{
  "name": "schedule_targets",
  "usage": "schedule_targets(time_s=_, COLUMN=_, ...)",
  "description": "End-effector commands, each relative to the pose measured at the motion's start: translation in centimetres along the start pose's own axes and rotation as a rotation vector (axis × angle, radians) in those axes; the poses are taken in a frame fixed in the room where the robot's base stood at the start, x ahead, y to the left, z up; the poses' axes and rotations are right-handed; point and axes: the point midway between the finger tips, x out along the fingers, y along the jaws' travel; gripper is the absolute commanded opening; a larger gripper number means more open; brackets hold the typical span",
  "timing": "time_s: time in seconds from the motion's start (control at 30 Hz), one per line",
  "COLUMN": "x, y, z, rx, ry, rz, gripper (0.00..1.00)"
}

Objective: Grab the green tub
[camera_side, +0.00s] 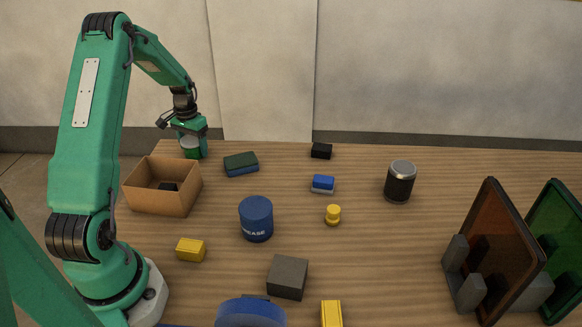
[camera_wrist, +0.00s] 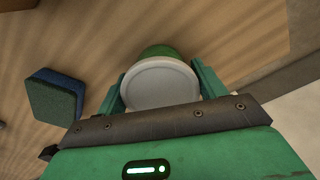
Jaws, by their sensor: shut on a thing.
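The green tub (camera_wrist: 158,51) has a white lid (camera_wrist: 160,84) and sits between the two green fingers of my gripper (camera_wrist: 160,90) in the wrist view. The fingers are shut on its sides. In the side view the tub (camera_side: 189,143) shows partly, between the fingers of my gripper (camera_side: 192,147), near the far edge of the table behind the cardboard box. The gripper hides part of the tub there. I cannot tell whether the tub touches the table.
The open cardboard box (camera_side: 158,193) holds a dark item. A green-and-blue sponge (camera_side: 241,164) lies right of my gripper. A blue can (camera_side: 256,218), a dark jar (camera_side: 400,182), and several small blocks are spread out. Upright panels (camera_side: 510,250) stand at right. The table's centre-right has bare wood.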

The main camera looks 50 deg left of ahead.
Motion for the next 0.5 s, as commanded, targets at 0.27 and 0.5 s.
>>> schedule_targets(time_s=0.27, x=-2.0, y=0.0, z=-0.1, rx=0.000, ry=0.004, rz=-0.002, gripper=0.45)
schedule_targets(time_s=0.5, x=-5.1, y=1.7, z=0.1, rx=0.004, ry=0.003, rz=-0.001, gripper=0.45)
